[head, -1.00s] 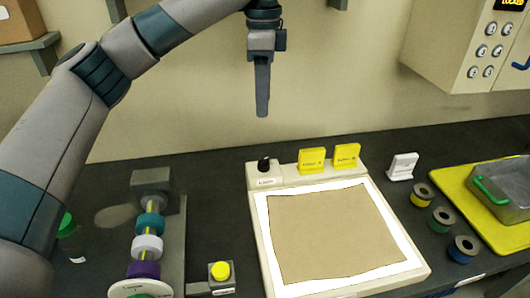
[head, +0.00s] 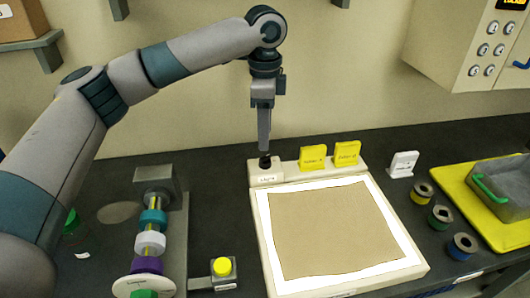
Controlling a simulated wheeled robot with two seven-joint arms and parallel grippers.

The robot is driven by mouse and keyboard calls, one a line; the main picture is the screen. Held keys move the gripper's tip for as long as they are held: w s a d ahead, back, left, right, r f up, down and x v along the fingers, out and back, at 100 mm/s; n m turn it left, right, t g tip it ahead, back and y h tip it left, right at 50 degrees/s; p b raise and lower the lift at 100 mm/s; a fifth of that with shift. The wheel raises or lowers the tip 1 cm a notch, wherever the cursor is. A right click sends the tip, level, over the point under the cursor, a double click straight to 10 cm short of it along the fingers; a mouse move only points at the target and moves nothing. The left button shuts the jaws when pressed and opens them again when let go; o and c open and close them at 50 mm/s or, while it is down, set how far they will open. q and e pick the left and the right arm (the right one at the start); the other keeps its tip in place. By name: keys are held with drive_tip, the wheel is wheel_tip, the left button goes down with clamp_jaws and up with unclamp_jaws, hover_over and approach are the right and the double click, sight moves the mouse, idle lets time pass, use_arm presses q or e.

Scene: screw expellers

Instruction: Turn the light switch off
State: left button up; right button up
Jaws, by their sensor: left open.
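The light switch looks to be the small black knob (head: 265,162) on the back left corner of the white light panel (head: 262,245). A small label sits on the panel just in front of the knob. The panel's border glows white around a brown sheet (head: 325,230). My left gripper (head: 264,146) points straight down, with its fingertips right above the knob, touching or nearly so. The fingers overlap from this side, so the gap between them is hidden. My right gripper is not in view.
Two yellow cards (head: 330,157) stand on the panel's back edge, right of my gripper. A white card (head: 403,164), several spools (head: 440,216) and a yellow tray (head: 450,190) lie to the right. A spindle with coloured rings (head: 150,243) and a yellow button (head: 222,266) stand left.

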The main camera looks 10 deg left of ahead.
sight(265, 157)
use_arm(q)
wheel_tip(265, 157, down, 6)
drive_tip(key=shift+f+p, duration=0.25)
drive_tip(key=shift+p, duration=0.1)
drive_tip(key=shift+f, duration=0.6)
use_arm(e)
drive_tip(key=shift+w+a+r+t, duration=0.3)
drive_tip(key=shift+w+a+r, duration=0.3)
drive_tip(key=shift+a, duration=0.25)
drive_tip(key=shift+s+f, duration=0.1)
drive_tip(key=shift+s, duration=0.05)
